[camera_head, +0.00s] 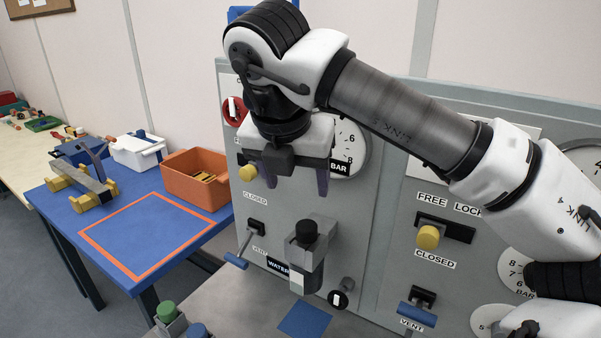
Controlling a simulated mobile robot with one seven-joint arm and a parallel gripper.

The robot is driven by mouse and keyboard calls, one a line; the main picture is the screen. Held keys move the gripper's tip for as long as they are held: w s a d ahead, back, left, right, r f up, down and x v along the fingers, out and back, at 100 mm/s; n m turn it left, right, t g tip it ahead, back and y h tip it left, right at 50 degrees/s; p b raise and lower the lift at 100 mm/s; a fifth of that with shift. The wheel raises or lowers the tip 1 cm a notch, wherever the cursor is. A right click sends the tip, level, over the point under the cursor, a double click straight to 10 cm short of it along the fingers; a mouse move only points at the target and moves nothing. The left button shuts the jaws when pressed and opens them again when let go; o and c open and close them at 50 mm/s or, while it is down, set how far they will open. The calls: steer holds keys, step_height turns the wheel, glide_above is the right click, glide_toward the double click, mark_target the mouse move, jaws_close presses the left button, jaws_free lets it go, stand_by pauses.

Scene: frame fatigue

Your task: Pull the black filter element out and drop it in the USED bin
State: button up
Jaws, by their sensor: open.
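A black cylindrical part (306,232), which looks like the filter element, stands upright in a grey housing (318,258) on the front of the grey panel. Only its top shows above the housing. My gripper (297,187) is open and empty, pointing down above the black part and apart from it. An orange bin (197,187) with some yellowish items inside and a white bin (138,150) stand on the blue table to the left. No USED label is readable on either bin.
The grey panel (385,215) carries gauges, yellow knobs (428,237) and a blue-handled lever (236,261) left of the housing. The blue table (150,232) has a clear orange-outlined square. A yellow-and-grey fixture (92,190) sits behind it. Green and blue caps (166,311) stand low in front.

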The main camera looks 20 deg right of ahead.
mark_target(306, 227)
steer(key=b+x, duration=0.5)
steer(key=x, duration=0.8)
steer(key=shift+w+f, duration=0.1)
steer(key=shift+f, duration=0.25)
steer(key=shift+r, duration=0.1)
steer(key=c, duration=1.2)
